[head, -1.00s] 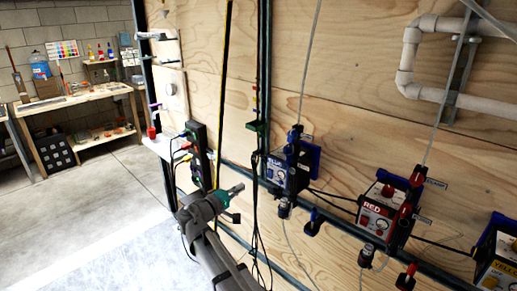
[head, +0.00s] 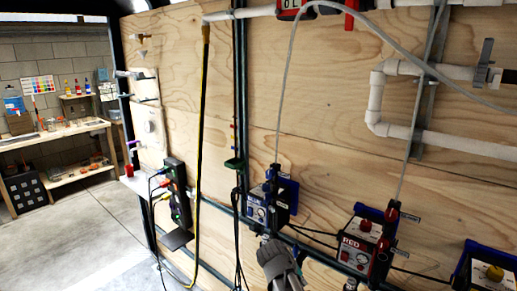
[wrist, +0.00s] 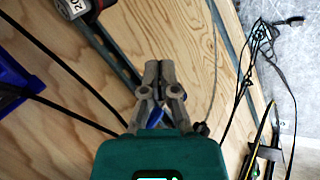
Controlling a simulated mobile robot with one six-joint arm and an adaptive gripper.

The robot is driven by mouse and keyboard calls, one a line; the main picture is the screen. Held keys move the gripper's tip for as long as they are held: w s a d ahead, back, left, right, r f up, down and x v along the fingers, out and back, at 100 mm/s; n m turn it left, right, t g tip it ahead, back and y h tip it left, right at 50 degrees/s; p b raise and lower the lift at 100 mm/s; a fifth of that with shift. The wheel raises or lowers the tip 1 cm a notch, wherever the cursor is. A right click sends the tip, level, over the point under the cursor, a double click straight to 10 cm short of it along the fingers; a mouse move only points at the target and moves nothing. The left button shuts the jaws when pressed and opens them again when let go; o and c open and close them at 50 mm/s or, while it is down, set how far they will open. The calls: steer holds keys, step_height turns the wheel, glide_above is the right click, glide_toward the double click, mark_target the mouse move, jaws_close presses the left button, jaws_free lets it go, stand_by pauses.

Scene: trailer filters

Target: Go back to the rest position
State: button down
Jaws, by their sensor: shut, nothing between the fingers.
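My gripper (wrist: 160,68) shows in the wrist view, with its two grey fingers together at the tips and nothing held. Its green housing (wrist: 160,155) fills the bottom middle. The fingers stand in front of the plywood wall, and a small blue part shows behind their base. In the head view a grey part of my arm (head: 277,262) is at the bottom middle, below the blue-bracketed box (head: 257,206).
Pale tubes and black cables hang down. A black power strip (head: 178,190) is at left. Open floor (head: 85,235) lies left, before a workbench (head: 70,180).

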steer(key=s+d+f+m+g+y+p, duration=0.1)
steer(key=s+d+m+g+y, duration=0.1)
steer(key=s+y, duration=0.4)
steer(key=shift+s+d+f+m, duration=0.45)
steer(key=shift+s+d, duration=0.35)
steer(key=shift+s, duration=0.4)
